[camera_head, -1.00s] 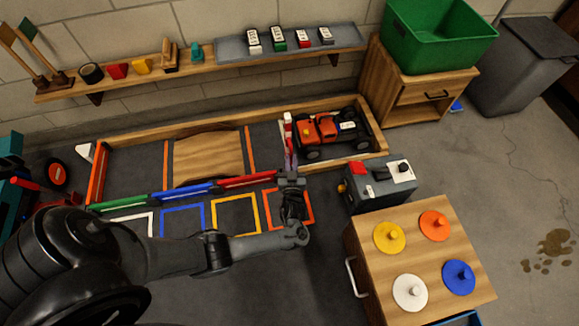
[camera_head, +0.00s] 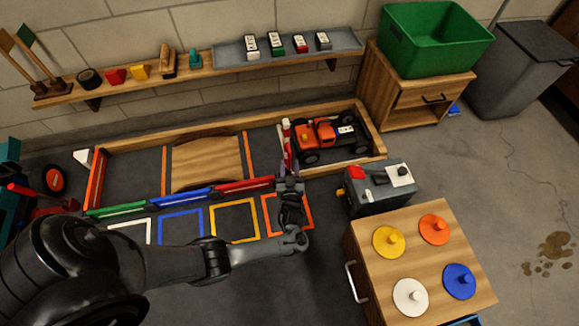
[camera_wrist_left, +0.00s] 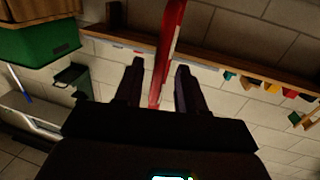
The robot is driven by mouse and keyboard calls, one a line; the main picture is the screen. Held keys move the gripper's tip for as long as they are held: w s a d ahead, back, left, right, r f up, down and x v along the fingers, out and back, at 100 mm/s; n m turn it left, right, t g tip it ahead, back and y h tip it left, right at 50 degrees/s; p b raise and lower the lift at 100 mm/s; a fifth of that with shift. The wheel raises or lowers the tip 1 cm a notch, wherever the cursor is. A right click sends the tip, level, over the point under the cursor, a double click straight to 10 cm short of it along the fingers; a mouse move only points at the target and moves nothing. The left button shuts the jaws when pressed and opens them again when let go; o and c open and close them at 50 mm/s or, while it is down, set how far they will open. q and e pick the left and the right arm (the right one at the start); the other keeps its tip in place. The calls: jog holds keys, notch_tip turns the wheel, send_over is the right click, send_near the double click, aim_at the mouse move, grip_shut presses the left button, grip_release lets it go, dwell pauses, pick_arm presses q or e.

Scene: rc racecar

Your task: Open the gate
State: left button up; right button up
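The gate looks like a slim red-and-white bar (camera_head: 287,145) at the left end of the bay that holds the orange racecar (camera_head: 322,133). My left gripper (camera_head: 289,178) is at the bar's near end, by the front edge of the track. In the left wrist view, a red bar (camera_wrist_left: 168,50) passes between the two fingers of my left gripper (camera_wrist_left: 160,75). The fingers are apart, with a gap visible beside the bar; contact with it cannot be made out. The bar's lower end is hidden by my gripper. My right gripper is not in view.
Green, blue and red rails (camera_head: 182,194) line the track's front, left of my gripper. A wooden ramp (camera_head: 205,163) lies in the track. A grey control box (camera_head: 380,190) and a wooden cabinet (camera_head: 420,275) with coloured knobs stand to the right.

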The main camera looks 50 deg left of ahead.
pick_arm(q)
jog(key=p+v, duration=0.2)
jog(key=v, duration=0.8)
jog(key=shift+d+p, duration=0.2)
jog(key=shift+p, duration=0.2)
jog(key=shift+s, duration=0.2)
